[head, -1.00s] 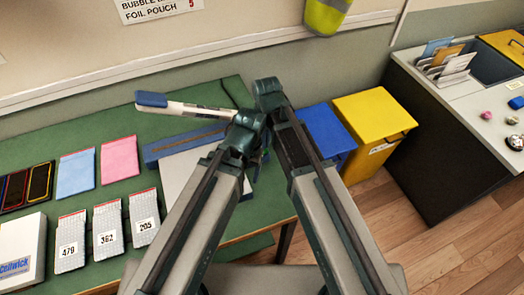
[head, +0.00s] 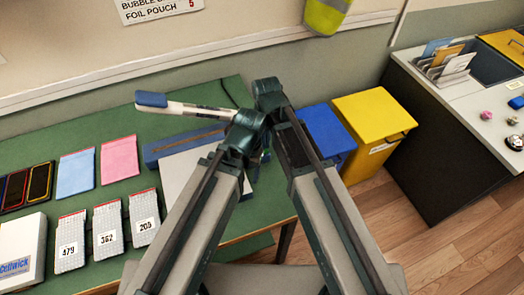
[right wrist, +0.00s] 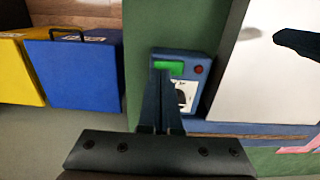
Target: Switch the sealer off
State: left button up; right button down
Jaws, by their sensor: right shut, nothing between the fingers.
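The sealer has a long blue base (head: 165,150) on the green table, with a raised white lever ending in a blue handle (head: 152,99). My arms hide its right end in the head view. In the right wrist view its blue control box (right wrist: 205,95) shows a lit green switch or panel (right wrist: 170,67), a red round button or lamp (right wrist: 198,69) and a white label. My right gripper (right wrist: 163,76) is shut and empty, its fingertips over the lower left of the green part; I cannot tell whether they touch.
A white panel (head: 185,175) lies in front of the sealer. Pink (head: 119,158) and blue (head: 75,173) pouches, numbered pouches (head: 107,230) and phones (head: 40,181) lie left. Blue (head: 328,132) and yellow (head: 372,125) bins stand right of the table.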

pick_arm(q)
jog(key=shift+f+b, duration=0.85)
jog(key=shift+f, duration=0.05)
pick_arm(e)
jog(key=shift+f, duration=0.85)
pick_arm(q)
jog(key=shift+r, duration=0.1)
notch_tip(320, 180, up, 7)
jog(key=p, duration=0.7)
pick_arm(e)
notch_tip(320, 180, up, 7)
jog(key=shift+r, duration=0.1)
jog(key=shift+s, duration=0.1)
